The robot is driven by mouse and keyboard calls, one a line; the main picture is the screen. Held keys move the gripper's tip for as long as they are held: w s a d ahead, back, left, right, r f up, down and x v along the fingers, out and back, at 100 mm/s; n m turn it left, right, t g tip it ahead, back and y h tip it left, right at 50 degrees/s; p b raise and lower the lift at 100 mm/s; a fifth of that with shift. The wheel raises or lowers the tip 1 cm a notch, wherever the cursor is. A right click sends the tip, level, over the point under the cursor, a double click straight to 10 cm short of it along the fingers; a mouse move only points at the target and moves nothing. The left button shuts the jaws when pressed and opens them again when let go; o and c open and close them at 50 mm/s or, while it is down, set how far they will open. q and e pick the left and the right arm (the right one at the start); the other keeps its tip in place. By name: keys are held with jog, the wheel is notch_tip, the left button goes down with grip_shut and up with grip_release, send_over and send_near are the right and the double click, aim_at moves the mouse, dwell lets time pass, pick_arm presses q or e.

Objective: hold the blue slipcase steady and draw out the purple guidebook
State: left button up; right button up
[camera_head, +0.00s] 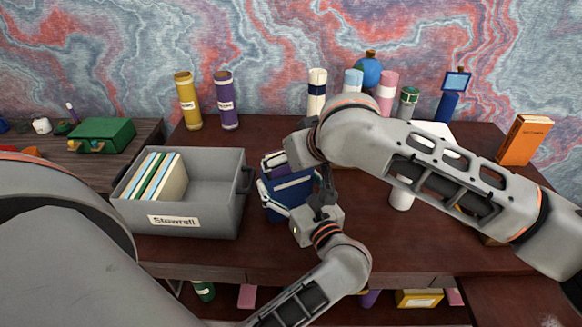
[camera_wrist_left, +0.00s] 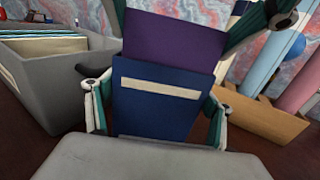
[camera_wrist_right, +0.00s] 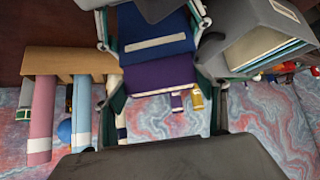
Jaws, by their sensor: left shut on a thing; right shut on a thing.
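The blue slipcase (camera_head: 290,193) stands on the desk right of the grey bin. It has a white label strip in the left wrist view (camera_wrist_left: 160,118). The purple guidebook (camera_wrist_left: 175,40) sticks out of its top; its lower part is hidden inside. It also shows in the right wrist view (camera_wrist_right: 158,76). My left gripper (camera_head: 297,200) is shut on the slipcase, one finger on each side. My right gripper (camera_wrist_right: 160,80) is shut on the projecting guidebook from above; in the head view its hand and arm mostly cover the book.
A grey bin (camera_head: 212,216) with several upright books stands close on the left. Several bottles and rolls stand at the back, among them a pink one (camera_head: 388,92). An orange book (camera_head: 524,140) stands at the right.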

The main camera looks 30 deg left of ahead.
notch_tip(320, 180, up, 9)
dwell(0.3)
pick_arm(q)
jog(key=o, duration=1.2)
jog(key=shift+s+d, duration=0.1)
jog(key=shift+v, duration=4.1)
jog(key=x, duration=0.8)
pick_arm(e)
jog(key=shift+f, duration=0.2)
notch_tip(320, 180, down, 9)
jog(key=shift+f, duration=0.2)
